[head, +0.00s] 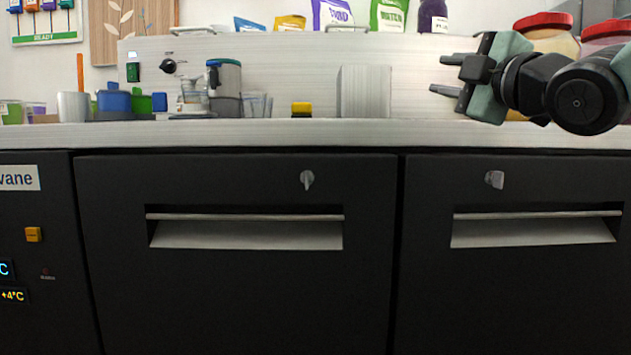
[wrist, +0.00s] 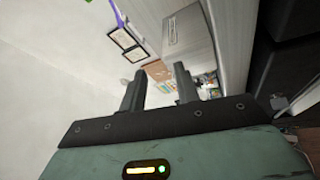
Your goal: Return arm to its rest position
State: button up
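My gripper (head: 441,75) is at the upper right of the head view, raised in front of the back of the counter and pointing left. Its two dark fingers are apart with nothing between them. The wrist view also shows the gripper (wrist: 158,86) with its fingers spread and empty. My arm's joints run off the right edge of the head view and hide part of the red-lidded jars. My gripper touches nothing that I can see.
The pale counter (head: 300,135) runs across above dark drawer cabinets (head: 240,290). A grey machine with a clear cup (head: 195,92), a yellow-black block (head: 301,109) and a metal box (head: 364,92) stand on it. Red-lidded jars (head: 545,22) and bags (head: 388,14) stand behind.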

jog(key=s+a+f+m+g+h+p, duration=0.1)
jog(key=s+a+f+m+g, duration=0.15)
jog(key=f, duration=0.55)
jog(key=s+a+f+m+g+h+p, duration=0.1)
jog(key=s+a+f+m+g, duration=0.2)
jog(key=f, duration=0.5)
jog(key=s+a+f+m+g+h+p, duration=0.1)
jog(key=s+a+f+m+g, duration=0.2)
jog(key=f, duration=0.5)
jog(key=s+d+f+m+g+h+p, duration=0.1)
jog(key=s+f+m+g+h, duration=0.1)
jog(key=s+f+g, duration=0.6)
jog(key=s+d+f+m+g+h+p, duration=0.15)
jog(key=s+f, duration=0.35)
jog(key=s, duration=0.8)
notch_tip(320, 180, up, 38)
jog(key=g+p, duration=0.1)
jog(key=p, duration=3.6)
jog(key=shift+a+f+p, duration=0.15)
jog(key=shift+a+p, duration=0.15)
jog(key=shift+p, duration=0.05)
